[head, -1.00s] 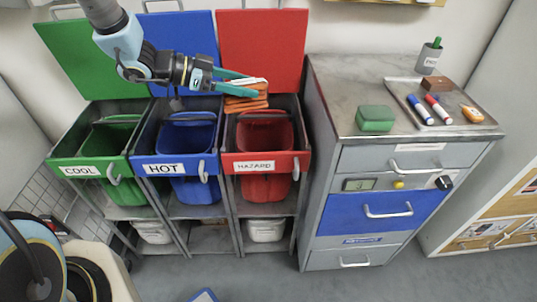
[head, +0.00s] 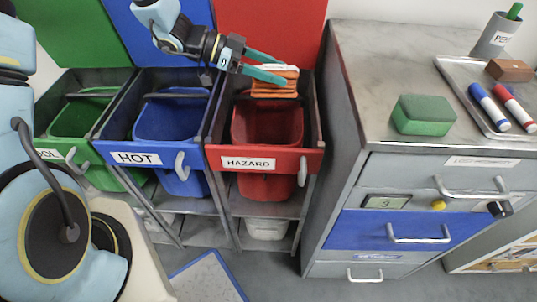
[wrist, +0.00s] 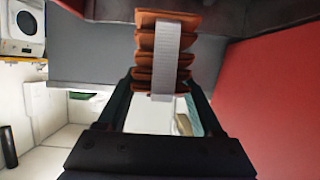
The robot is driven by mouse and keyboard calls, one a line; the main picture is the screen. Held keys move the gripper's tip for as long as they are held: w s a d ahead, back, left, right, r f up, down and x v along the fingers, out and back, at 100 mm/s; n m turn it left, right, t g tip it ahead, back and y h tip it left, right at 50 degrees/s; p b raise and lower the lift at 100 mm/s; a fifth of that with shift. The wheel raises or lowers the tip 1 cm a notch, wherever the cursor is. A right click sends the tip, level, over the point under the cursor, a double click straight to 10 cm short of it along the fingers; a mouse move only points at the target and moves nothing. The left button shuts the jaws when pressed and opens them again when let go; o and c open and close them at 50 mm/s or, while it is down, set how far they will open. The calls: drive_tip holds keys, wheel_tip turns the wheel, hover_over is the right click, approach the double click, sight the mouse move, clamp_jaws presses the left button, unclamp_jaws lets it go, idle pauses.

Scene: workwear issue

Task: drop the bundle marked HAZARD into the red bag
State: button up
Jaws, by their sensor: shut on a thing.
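An orange-brown folded bundle (head: 275,88) with a pale band is held by my gripper (head: 284,73), its teal fingers closed on either side of it. The bundle also shows in the wrist view (wrist: 146,42), with its folded layers and the pale band across them; no marking on it is readable. The red bag (head: 265,125) hangs open in the frame labelled HAZARD. In the head view the bundle appears above the bag's back edge, apart from its front rim. The exact height over the bag is hard to tell.
A blue bag (head: 172,118) labelled HOT and a green bag (head: 85,118) labelled COOL hang to the left. Raised lids stand behind, the red lid (head: 275,30) close to my gripper.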

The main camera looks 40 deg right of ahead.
sight(273, 85)
drive_tip(key=shift+f+b, duration=1.45)
drive_tip(key=shift+f, duration=0.5)
drive_tip(key=shift+r, duration=0.1)
drive_tip(key=o, duration=1.6)
drive_tip(key=shift+c, duration=0.2)
drive_tip(key=v, duration=1)
drive_tip(key=shift+w+a, duration=0.25)
drive_tip(key=shift+a, duration=0.05)
drive_tip(key=shift+r, duration=0.1)
